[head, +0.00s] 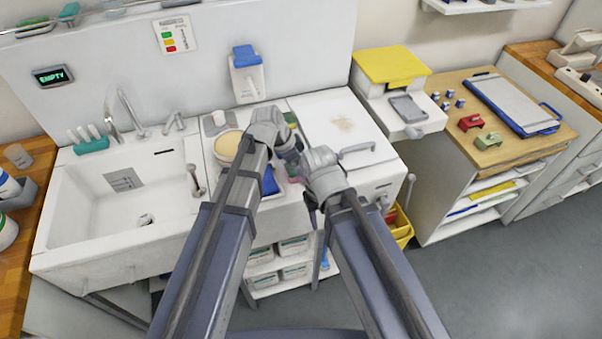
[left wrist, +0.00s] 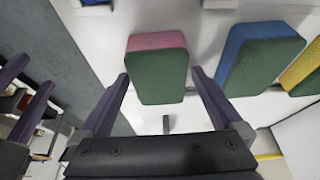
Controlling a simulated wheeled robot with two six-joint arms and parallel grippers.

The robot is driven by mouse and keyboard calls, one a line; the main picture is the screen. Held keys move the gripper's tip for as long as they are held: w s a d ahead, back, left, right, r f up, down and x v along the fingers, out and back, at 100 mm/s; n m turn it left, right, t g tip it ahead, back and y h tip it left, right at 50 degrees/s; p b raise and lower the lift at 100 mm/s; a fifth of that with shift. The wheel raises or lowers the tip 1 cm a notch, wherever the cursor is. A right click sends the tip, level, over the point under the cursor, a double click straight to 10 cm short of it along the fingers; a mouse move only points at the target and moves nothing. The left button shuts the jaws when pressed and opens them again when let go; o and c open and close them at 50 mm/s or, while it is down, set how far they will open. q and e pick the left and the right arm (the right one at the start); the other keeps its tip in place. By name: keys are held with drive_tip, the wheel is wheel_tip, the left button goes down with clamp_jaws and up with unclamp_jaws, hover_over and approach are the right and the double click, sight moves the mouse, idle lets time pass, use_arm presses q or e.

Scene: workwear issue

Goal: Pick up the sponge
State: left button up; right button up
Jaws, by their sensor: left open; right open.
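A sponge (left wrist: 158,75) with a green face and a pink side lies on a white surface in the left wrist view. My left gripper (left wrist: 159,76) is open, with one finger on each side of this sponge; I cannot tell whether they touch it. A blue and green sponge (left wrist: 262,58) lies to its right, and a yellow and green one (left wrist: 304,70) is at the right edge. In the head view, my left gripper (head: 289,157) is over the counter, largely hidden by its wrist. My right gripper (head: 312,208) is open and empty, close beside it at the counter's front.
A sink (head: 120,200) is at the left. A white lidded unit (head: 340,130) stands right of the sponges. A yellow-topped dispenser (head: 390,65) and a wooden desk (head: 500,110) are farther right. Open floor (head: 480,280) lies at the lower right.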

use_arm(q)
drive_tip(key=shift+f, duration=0.2)
idle(0.4)
drive_tip(key=c, duration=1.3)
drive_tip(key=shift+r, duration=0.1)
wheel_tip(320, 180, up, 10)
drive_tip(key=p, duration=1)
drive_tip(key=shift+r, duration=0.2)
